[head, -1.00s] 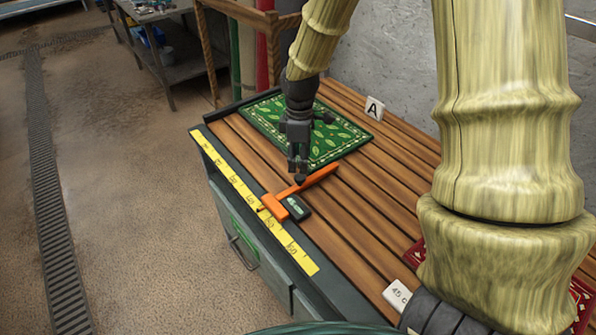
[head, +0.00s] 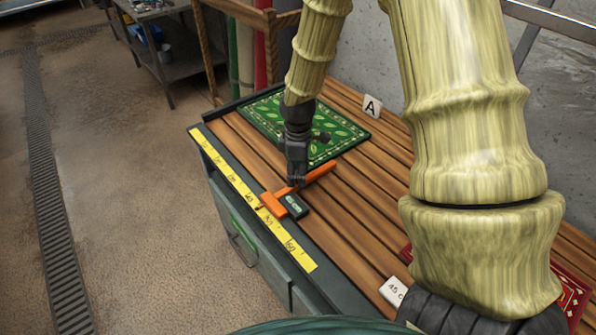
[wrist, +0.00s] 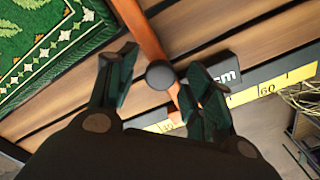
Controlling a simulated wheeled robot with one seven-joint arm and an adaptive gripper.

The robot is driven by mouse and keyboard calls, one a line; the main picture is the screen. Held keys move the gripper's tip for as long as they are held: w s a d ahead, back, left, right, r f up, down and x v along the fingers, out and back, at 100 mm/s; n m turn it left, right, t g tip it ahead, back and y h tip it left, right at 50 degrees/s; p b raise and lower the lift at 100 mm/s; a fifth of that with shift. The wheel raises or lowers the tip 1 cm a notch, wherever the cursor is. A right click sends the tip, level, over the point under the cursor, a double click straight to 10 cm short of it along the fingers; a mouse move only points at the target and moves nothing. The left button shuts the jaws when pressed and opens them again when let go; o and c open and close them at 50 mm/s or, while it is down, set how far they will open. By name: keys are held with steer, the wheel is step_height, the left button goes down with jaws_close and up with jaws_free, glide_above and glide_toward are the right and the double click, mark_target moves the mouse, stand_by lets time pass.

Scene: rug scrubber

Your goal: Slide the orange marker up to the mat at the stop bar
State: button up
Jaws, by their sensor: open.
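The orange marker (head: 272,206) lies across the yellow scale, its long arm reaching right over the wooden slats. In the wrist view its orange arm (wrist: 140,30) carries a round grey knob (wrist: 160,75). My gripper (head: 295,184) is low over the marker's arm, pointing down. In the wrist view its fingers (wrist: 157,85) are open on either side of the knob, with gaps showing. The green mat (head: 338,147) lies flat at the far end, beyond the marker's arm. The dark bar (head: 236,105) along the far end of the bench appears to be the stop bar.
The yellow scale (head: 235,182) runs along the bench's left edge. A dark readout block (head: 297,206) sits beside the marker. A red patterned mat (head: 572,297) is partly hidden by my arm.

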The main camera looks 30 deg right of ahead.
steer(key=c, duration=0.9)
steer(key=shift+w+r+p, duration=0.15)
steer(key=shift+w+p, duration=0.25)
steer(key=shift+w, duration=0.2)
steer(key=o, duration=0.9)
step_height(320, 180, up, 12)
steer(key=shift+s, duration=0.1)
